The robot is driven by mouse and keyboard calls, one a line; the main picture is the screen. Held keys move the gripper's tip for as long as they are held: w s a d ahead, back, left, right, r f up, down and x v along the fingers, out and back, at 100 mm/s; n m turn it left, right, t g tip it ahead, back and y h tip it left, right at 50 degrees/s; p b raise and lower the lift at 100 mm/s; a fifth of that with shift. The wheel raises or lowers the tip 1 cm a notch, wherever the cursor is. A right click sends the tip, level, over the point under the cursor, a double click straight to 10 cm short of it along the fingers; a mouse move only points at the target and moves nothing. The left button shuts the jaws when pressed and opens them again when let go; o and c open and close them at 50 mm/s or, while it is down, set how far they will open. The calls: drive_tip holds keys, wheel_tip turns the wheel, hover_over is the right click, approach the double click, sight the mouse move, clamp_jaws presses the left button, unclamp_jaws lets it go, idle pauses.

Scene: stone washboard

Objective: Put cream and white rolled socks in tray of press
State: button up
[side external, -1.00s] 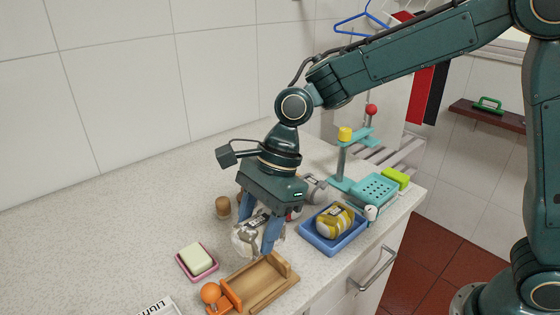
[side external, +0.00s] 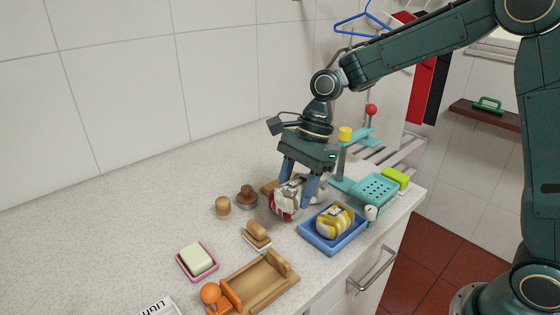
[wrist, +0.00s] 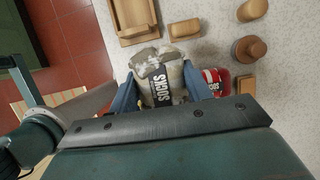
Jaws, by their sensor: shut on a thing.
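My gripper (side external: 298,192) is shut on the cream and white rolled socks (wrist: 160,78), which have a dark band lettered SOCKS. It holds them over the counter, left of the blue tray; how high is hard to tell. In the side view the socks (side external: 291,188) are partly hidden by the fingers. The teal press (side external: 341,165) stands at the back right, with a yellow knob and a perforated teal tray (side external: 376,187) in front. That tray looks empty and lies to the right of my gripper.
Red and white rolled socks (side external: 281,208) sit close beside the held socks. Yellow and white rolled socks (side external: 335,221) lie in a blue tray (side external: 313,240). Wooden brushes (side external: 257,232), a soap dish (side external: 213,268) and a wooden holder (side external: 262,285) stand left and in front.

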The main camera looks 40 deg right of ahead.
drive_tip(key=s+d, duration=0.2)
drive_tip(key=d, duration=1)
drive_tip(key=s+d, duration=0.2)
drive_tip(key=d, duration=1.1)
drive_tip(key=shift+d+f, duration=0.15)
drive_tip(key=shift+f, duration=0.15)
drive_tip(key=shift+f, duration=0.15)
drive_tip(key=shift+f, duration=2.9)
drive_tip(key=o, duration=1.1)
drive_tip(key=shift+o, duration=0.2)
drive_tip(key=shift+r, duration=0.15)
